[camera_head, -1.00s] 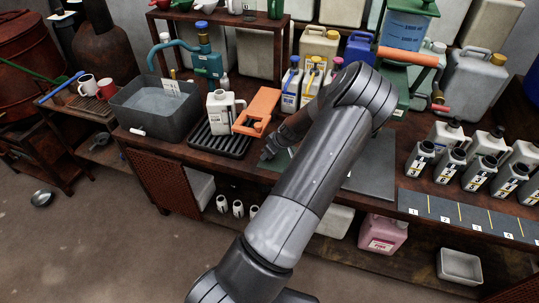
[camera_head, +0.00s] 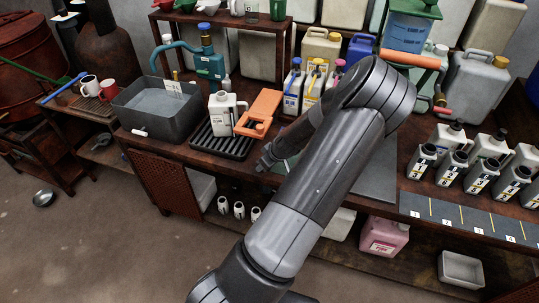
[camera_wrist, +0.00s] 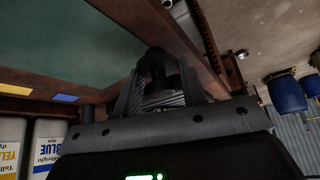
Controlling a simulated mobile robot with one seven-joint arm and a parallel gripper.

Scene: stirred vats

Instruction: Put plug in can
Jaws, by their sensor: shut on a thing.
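My gripper (camera_wrist: 160,90) is shut on a small dark plug (camera_wrist: 155,66), which stands between its fingertips in the wrist view. In the head view my gripper (camera_head: 265,162) is low at the bench's front edge, right of the black drip rack; the plug cannot be made out there. A white can (camera_head: 222,112) with a handle and a printed label stands upright on the rack (camera_head: 222,142), left of and behind my gripper. Several other cans stand around, so I cannot tell for certain which is the task's can.
An orange holder (camera_head: 260,112) lies beside the white can. A grey water basin (camera_head: 155,108) is to the left. Colour-capped bottles (camera_head: 313,85) stand behind. Several small cans (camera_head: 480,170) stand on the right. My arm hides part of the bench.

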